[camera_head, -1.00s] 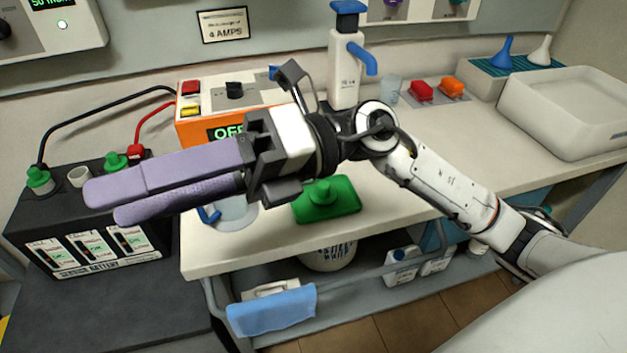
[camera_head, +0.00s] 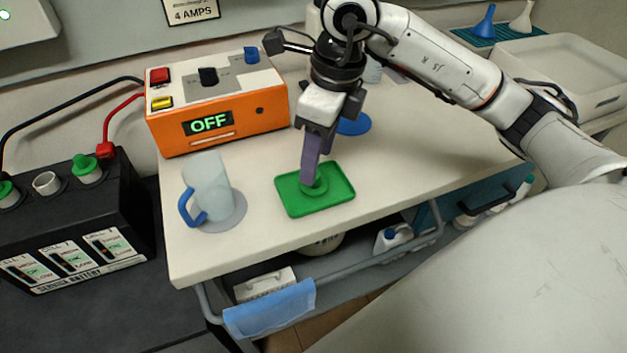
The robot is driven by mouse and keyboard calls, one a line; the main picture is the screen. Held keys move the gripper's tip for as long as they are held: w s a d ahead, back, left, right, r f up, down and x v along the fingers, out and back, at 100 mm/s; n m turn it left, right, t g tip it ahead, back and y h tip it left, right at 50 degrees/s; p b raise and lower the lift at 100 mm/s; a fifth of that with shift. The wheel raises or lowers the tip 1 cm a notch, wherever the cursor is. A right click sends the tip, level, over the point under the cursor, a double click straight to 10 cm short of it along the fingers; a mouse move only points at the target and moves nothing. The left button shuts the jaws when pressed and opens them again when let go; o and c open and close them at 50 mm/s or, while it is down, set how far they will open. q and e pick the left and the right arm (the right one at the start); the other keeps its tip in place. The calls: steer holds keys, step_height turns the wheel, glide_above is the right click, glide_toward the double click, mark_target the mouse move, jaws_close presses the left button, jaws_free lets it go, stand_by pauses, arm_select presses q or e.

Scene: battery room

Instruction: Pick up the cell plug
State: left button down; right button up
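The green cell plug (camera_head: 319,190) sits in the small green tray (camera_head: 337,203) on the white bench. My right gripper (camera_head: 311,180) points down over the tray, its purple fingertips at the plug and covering part of it. The fingers overlap in this view, so I cannot tell whether they are open or shut on the plug. The black service battery (camera_head: 130,212) at the left has an open white filler neck (camera_head: 47,183) between two green plugs (camera_head: 87,168). My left gripper is not in view.
A clear jug with a blue handle (camera_head: 208,187) stands just left of the tray. An orange charger (camera_head: 217,107) reading OFF stands behind it. A white basin (camera_head: 560,65) is at the back right. The bench right of the tray is clear.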

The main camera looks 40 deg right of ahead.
mark_target(320, 186)
steer(key=shift+w+a+f, duration=0.1)
steer(key=shift+w+f, duration=0.05)
steer(key=shift+f, duration=1.2)
steer(key=shift+w+a+f, duration=0.1)
steer(key=shift+w+f, duration=0.05)
steer(key=shift+f, duration=1.15)
steer(key=c, duration=0.8)
